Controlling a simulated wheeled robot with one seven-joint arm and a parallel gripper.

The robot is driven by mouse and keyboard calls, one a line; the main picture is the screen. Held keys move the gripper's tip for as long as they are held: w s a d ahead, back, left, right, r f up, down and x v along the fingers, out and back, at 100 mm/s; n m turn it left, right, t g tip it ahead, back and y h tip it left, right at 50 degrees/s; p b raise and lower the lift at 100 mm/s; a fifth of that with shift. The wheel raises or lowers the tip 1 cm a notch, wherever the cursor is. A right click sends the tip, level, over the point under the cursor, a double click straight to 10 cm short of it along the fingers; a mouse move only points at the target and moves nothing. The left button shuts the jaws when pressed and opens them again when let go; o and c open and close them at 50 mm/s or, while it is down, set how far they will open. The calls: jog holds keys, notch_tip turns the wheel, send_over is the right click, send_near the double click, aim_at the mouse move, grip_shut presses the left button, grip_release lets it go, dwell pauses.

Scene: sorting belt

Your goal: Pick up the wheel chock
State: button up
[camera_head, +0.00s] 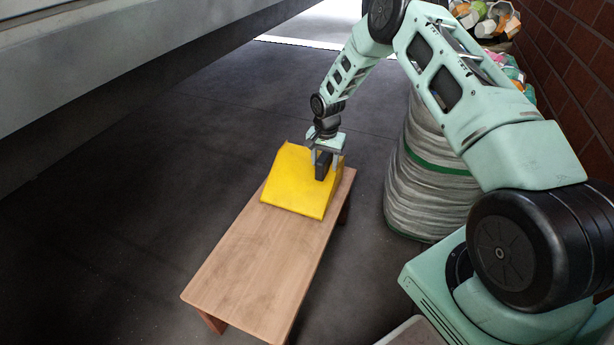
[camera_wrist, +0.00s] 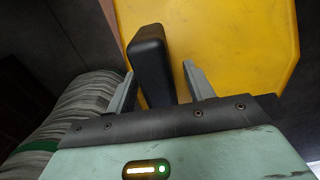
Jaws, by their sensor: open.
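The yellow wheel chock (camera_head: 297,184) sits on the far end of a wooden bench (camera_head: 262,250), its sloped face toward the near side. A black handle (camera_head: 322,170) stands out from its right side. My gripper (camera_head: 322,158) is over the handle, pointing down. In the wrist view, my gripper (camera_wrist: 158,84) is open, with one finger on each side of the black handle (camera_wrist: 150,62) and gaps between fingers and handle. The yellow body of the chock (camera_wrist: 225,45) fills the area behind. The handle's lower end is hidden by the gripper body in the wrist view.
A large grey wrapped bale or sack with a green band (camera_head: 432,165) stands right of the bench. A brick wall (camera_head: 575,60) is at the far right. A grey beam-like structure (camera_head: 120,65) runs along the upper left. The bench's near half is clear.

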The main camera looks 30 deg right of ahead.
jog(key=shift+f, duration=0.1)
grip_shut()
dwell(0.3)
